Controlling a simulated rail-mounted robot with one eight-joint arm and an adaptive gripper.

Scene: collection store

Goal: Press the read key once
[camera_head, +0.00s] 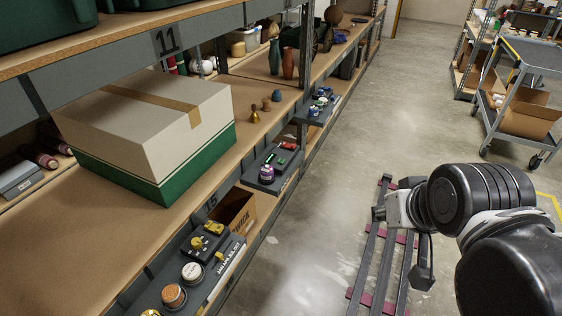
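A dark grey ledge (283,185) juts from the shelf front at the middle of the picture. It bears a small dark unit with a green lit strip (282,160), a red item (289,146) and a purple-and-white round piece (266,173). I cannot make out which part, if any, is the read key; labels are too small to read. My arm is at the right, over the aisle floor, well apart from the shelf. A dark end part of my arm, likely my gripper (421,275), hangs there; its fingers cannot be made out.
A large white-and-green box (150,130) stands on the shelf. A nearer ledge (205,285) holds yellow knobs and round jars; a farther ledge (316,112) holds small items. Dark rails (368,262) run along the floor. A cart (525,85) stands at the upper right. The aisle between is open.

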